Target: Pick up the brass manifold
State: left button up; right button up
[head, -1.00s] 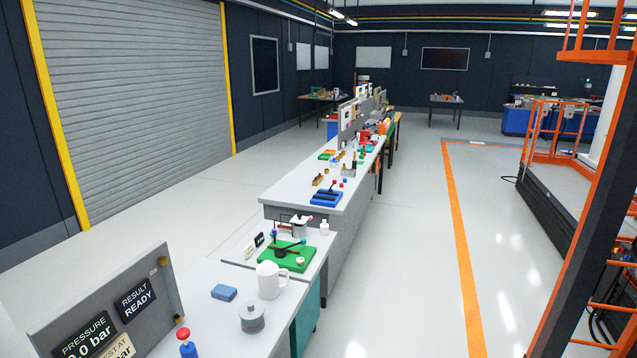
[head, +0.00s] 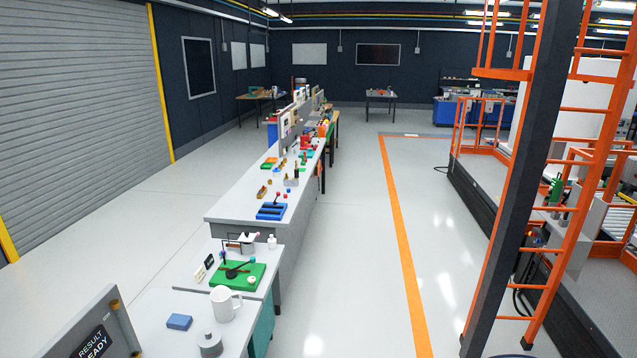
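No object is clear enough for me to name surely as the brass manifold. Neither of my grippers is in view.
An orange-railed platform (head: 566,200) stands at the right. The floor between (head: 345,250) is clear.

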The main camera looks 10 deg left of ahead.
aim_at(261, 192)
jog(key=z, duration=0.2)
jog(key=i, duration=3.55)
jog(key=u, duration=0.65)
jog(key=i, duration=2)
jog(key=u, duration=0.55)
